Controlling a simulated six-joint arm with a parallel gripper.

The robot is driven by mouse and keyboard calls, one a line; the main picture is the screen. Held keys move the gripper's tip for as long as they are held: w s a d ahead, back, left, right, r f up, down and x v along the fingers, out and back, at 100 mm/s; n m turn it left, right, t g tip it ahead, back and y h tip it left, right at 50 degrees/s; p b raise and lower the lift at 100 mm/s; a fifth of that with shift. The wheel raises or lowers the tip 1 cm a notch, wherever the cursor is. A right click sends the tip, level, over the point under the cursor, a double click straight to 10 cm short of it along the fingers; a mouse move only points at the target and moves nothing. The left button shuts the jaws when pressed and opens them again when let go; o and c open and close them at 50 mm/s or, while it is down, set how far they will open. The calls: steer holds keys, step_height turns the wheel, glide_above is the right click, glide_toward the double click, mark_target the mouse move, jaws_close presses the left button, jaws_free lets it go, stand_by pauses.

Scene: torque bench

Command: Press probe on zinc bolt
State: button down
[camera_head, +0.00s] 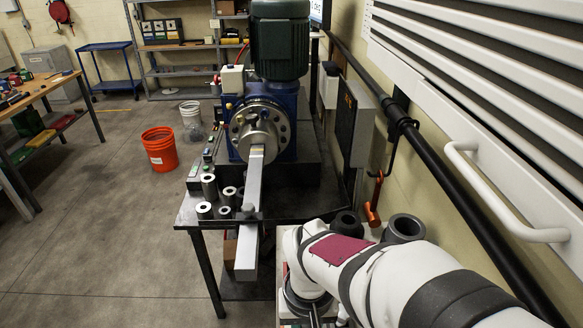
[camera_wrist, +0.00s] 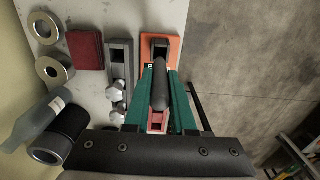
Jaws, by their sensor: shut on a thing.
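My gripper (camera_wrist: 161,72) shows in the wrist view with its green fingers closed around a dark, rounded, elongated thing (camera_wrist: 159,88), which looks like the probe. The probe's tip cannot be made out. An orange block (camera_wrist: 174,52) with a dark fitting lies beyond and beneath the fingertips. Just left of the fingers is a grey slotted block (camera_wrist: 118,58). Two silver bolt-like pieces (camera_wrist: 117,90) sit at its near part, apart from the fingers. I cannot tell whether either is the zinc bolt. In the head view my fingers are not clearly seen.
A dark red block (camera_wrist: 85,50) and several metal rings (camera_wrist: 45,28) lie left on the pale surface. A grey bottle-like thing (camera_wrist: 40,122) is near the left edge. In the head view, a motor (camera_head: 279,40) with a long bar (camera_head: 252,190) stands on the bench.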

steer(key=w+d+r, duration=0.2)
steer(key=w+d, duration=0.2)
steer(key=w, duration=0.4)
steer(key=w+d+r, duration=0.3)
steer(key=w+d, duration=0.2)
steer(key=w, duration=0.3)
steer(key=shift+r, duration=0.3)
steer(key=shift+f, duration=3.15)
steer(key=shift+s+f, duration=0.1)
steer(key=shift+f, duration=0.45)
steer(key=shift+r, duration=0.1)
